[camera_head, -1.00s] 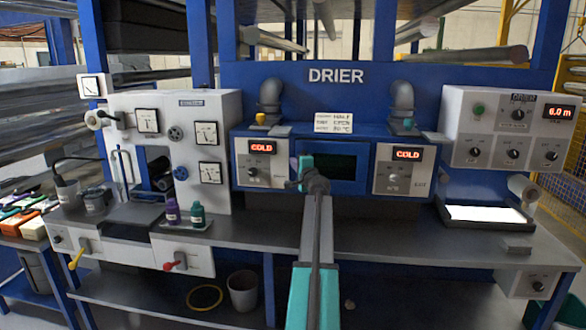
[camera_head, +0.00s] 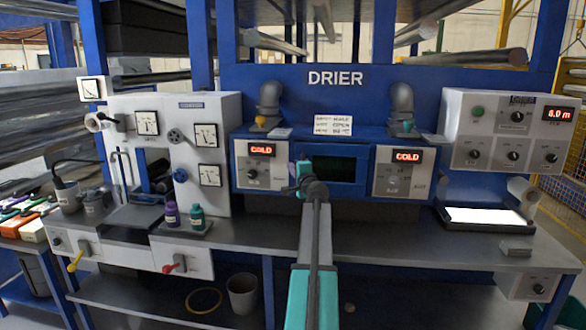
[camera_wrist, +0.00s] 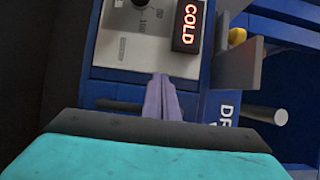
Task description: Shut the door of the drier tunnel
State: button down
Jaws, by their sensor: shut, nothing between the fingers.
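The drier tunnel (camera_head: 350,137) is the blue housing under the DRIER sign in the head view. A dark opening or window (camera_head: 333,170) in a blue surround sits between two white panels with red COLD displays. I cannot make out the door's edge or how far it stands open; my arm hides part of the front. My gripper (camera_head: 303,168) is at the left side of this opening. In the wrist view its fingers (camera_wrist: 163,98) are shut and empty, pointing at the blue front beside the left COLD panel (camera_wrist: 150,40). Contact is not clear.
A yellow knob (camera_head: 260,120) and two grey ducts (camera_head: 401,100) stand on top of the tunnel. Purple and green bottles (camera_head: 196,216) stand on the grey bench to the left. A white lit tray (camera_head: 486,216) lies at the right. The bench (camera_head: 390,235) in front is mostly clear.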

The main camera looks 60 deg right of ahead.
jog(key=s+a+b, duration=0.1)
jog(key=s+a, duration=0.3)
jog(key=a, duration=0.5)
jog(key=shift+s+a, duration=0.15)
jog(key=shift+a, duration=0.25)
dwell(0.5)
